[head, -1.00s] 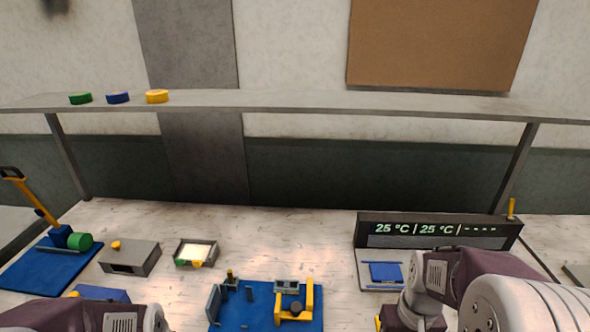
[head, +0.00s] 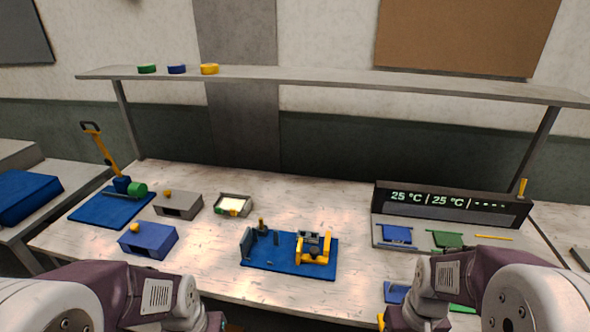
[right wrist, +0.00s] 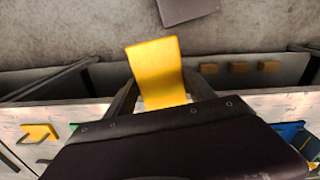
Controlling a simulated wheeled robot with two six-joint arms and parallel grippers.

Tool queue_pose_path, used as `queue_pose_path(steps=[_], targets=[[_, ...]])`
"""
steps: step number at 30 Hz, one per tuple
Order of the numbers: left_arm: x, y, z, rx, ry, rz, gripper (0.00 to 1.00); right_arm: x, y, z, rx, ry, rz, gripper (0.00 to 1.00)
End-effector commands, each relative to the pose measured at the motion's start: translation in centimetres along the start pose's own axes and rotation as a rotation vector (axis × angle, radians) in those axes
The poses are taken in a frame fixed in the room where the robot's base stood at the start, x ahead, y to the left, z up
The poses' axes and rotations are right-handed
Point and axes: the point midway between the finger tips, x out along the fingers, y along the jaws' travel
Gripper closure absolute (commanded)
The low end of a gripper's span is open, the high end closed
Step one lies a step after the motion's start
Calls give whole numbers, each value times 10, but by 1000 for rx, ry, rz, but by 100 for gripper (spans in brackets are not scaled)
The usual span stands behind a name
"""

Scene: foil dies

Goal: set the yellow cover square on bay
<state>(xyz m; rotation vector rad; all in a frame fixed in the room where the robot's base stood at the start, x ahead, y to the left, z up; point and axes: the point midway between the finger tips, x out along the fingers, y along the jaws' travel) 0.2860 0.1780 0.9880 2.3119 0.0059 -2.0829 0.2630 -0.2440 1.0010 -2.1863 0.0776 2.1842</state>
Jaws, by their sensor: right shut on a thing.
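My right gripper (right wrist: 162,98) is shut on the yellow cover (right wrist: 157,68), a flat yellow piece standing out from between the fingers in the right wrist view. In the head view only a small yellow edge (head: 381,320) shows beside my right gripper's body, at the bottom. The bay station (head: 455,204) stands at the right, its display reading 25 °C, 25 °C and dashes. On its base are a blue piece (head: 397,234), a green piece (head: 446,239) and a thin yellow bar (head: 493,238) at the right. My left gripper's body (head: 214,322) shows at the bottom edge; its fingers are hidden.
A blue fixture board (head: 285,268) with a yellow clamp (head: 315,250) lies mid-table. Grey (head: 180,206) and blue (head: 148,240) boxes, a small tray (head: 233,206) and a lever press (head: 122,185) stand left. A shelf (head: 330,79) spans the back. My right arm partly covers a blue piece (head: 396,293).

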Motion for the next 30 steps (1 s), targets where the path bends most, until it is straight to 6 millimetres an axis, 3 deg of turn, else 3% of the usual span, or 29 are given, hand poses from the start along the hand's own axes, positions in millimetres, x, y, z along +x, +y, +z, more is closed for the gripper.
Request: queue_pose_path(steps=[12,16,30], targets=[[0,0,0,0,0,0,64,51,-62,-69,-167,-3,0,86],[0,0,0,0,0,0,64,50,-65,-96,-115,2,0,86],[0,0,0,0,0,0,64,48,-65,-103,-71,0,0,86]])
